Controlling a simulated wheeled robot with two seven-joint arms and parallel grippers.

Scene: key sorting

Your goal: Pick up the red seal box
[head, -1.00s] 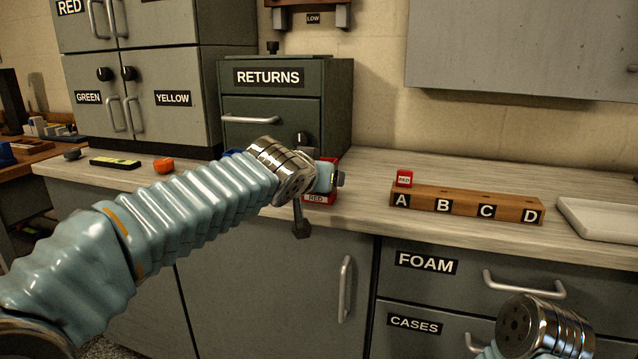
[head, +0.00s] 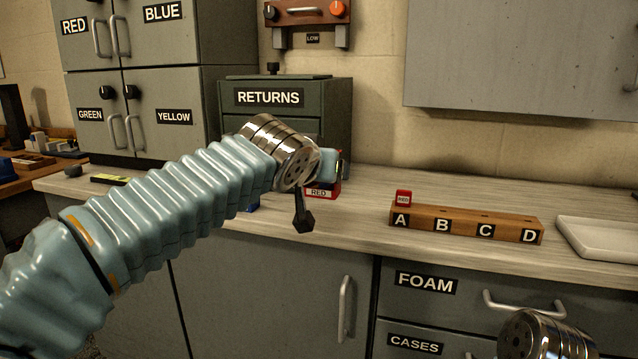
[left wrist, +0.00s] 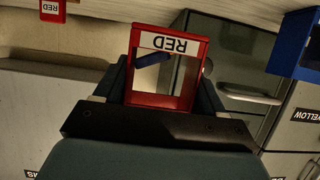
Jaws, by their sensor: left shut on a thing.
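The red seal box (head: 323,192) is an open red frame with a white RED label, partly hidden behind my left wrist in the head view. In the left wrist view the red box (left wrist: 190,97) sits between the two dark fingers of my left gripper (left wrist: 168,85), which is shut on it.
A small red tag (head: 403,197) stands at slot A of the wooden block (head: 465,215). A white tray (head: 600,238) lies at the right. The RETURNS cabinet (head: 285,115) stands behind my left gripper. A blue box (left wrist: 295,45) shows in the left wrist view.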

